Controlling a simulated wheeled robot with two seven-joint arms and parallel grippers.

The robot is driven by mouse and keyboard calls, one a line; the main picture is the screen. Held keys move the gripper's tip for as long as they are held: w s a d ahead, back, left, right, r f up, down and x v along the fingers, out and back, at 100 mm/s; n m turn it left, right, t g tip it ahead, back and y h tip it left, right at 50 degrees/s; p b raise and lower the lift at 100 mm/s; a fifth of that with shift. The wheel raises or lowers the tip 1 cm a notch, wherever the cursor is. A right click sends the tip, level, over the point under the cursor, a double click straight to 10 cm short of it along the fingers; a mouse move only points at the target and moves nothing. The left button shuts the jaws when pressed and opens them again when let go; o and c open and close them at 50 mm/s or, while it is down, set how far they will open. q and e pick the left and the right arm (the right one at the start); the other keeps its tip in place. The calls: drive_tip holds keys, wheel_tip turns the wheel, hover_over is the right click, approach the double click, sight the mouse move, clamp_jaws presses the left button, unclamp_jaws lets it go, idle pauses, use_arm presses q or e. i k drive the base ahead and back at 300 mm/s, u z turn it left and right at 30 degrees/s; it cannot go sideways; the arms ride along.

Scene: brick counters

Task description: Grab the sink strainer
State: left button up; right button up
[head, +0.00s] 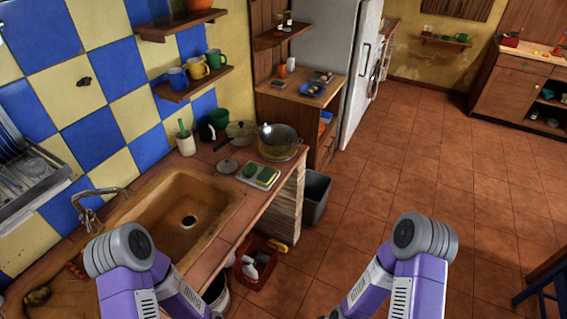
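A brown sink (212,196) is set in the brick counter at the left. A small dark round spot (188,221) sits in its basin; I cannot tell whether it is the sink strainer or the bare drain. A small grey round piece (227,166) lies on the counter behind the sink; I cannot tell whether it is a strainer or a lid. Purple and grey links of both my arms show at the bottom, the left one in front of the sink. Neither gripper is in view.
A faucet (88,214) stands at the sink's left. A glass-lidded pot (278,141), a pan (241,130) and a green sponge tray (258,175) are on the counter. A red crate (262,268) and a grey bin (314,196) stand on the floor. Open tiled floor lies right.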

sight(226, 169)
drive_tip(key=z, duration=1.05)
drive_tip(key=i, duration=1.95)
drive_tip(key=u, duration=3.35)
